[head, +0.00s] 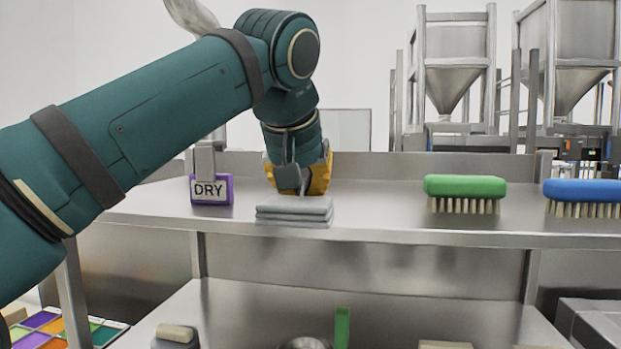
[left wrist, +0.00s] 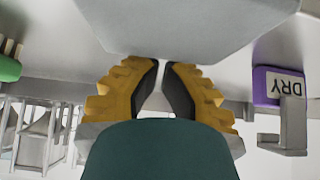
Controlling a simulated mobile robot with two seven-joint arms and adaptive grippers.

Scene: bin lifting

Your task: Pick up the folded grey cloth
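The folded grey cloth (head: 294,211) lies flat in a layered stack near the front edge of the steel shelf (head: 375,215). In the left wrist view the cloth (left wrist: 190,25) fills the top middle. My left gripper (head: 291,188), with yellow fingers and black pads, points down just behind the cloth. In the left wrist view its fingertips (left wrist: 163,63) are close together at the cloth's edge, with a narrow gap between the pads. The very tips are partly hidden, so I cannot tell whether they grip the cloth. My right gripper is not in view.
A purple-framed DRY sign (head: 210,189) stands left of the cloth. A green brush (head: 465,187) and a blue brush (head: 585,190) lie to the right, with bare shelf between the cloth and the green brush. A lower shelf (head: 240,300) holds several items.

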